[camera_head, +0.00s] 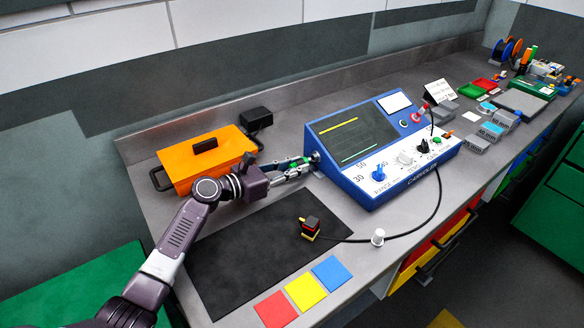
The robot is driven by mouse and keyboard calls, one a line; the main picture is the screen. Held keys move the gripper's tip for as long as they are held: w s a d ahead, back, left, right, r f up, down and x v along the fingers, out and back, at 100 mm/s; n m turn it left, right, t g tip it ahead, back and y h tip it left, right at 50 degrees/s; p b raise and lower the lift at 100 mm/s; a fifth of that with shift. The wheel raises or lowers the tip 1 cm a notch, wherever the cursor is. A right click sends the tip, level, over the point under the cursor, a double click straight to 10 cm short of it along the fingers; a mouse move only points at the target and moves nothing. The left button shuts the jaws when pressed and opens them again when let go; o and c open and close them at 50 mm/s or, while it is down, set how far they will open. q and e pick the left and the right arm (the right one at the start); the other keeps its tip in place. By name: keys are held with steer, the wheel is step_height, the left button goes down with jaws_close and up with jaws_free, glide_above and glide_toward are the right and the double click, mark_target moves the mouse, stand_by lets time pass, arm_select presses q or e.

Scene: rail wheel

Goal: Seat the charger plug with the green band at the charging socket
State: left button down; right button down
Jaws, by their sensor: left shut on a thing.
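My left gripper (297,168) is shut on a small plug with a green band (292,168), at the left side of the blue console. The fingers hide most of the plug. A small dark fitting, which looks like the charging socket (315,157), sits at the console's left edge, just beyond the fingertips. The plug points toward it, but I cannot tell whether they touch or the plug is inside. My right gripper is not in view.
The blue console (365,150) stands mid-bench. An orange case (205,160) and a black adapter (256,118) are behind my left arm. A black plug with yellow and red parts (310,228) lies on the black mat (245,255), its cable running right. Colored squares (305,291) lie in front.

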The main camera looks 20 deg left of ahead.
arm_select(q)
steer(key=shift+r+p, duration=0.1)
steer(key=shift+p, duration=0.65)
stand_by(1.3)
steer(key=shift+x, duration=1)
steer(key=shift+r, duration=0.1)
steer(key=c, duration=1.7)
jaws_free()
steer(key=shift+s+a, duration=0.35)
steer(key=shift+s, duration=0.15)
steer(key=v, duration=1)
steer(key=shift+s+a+r, duration=0.15)
steer(key=shift+s+a, duration=0.05)
steer(key=shift+s, duration=0.15)
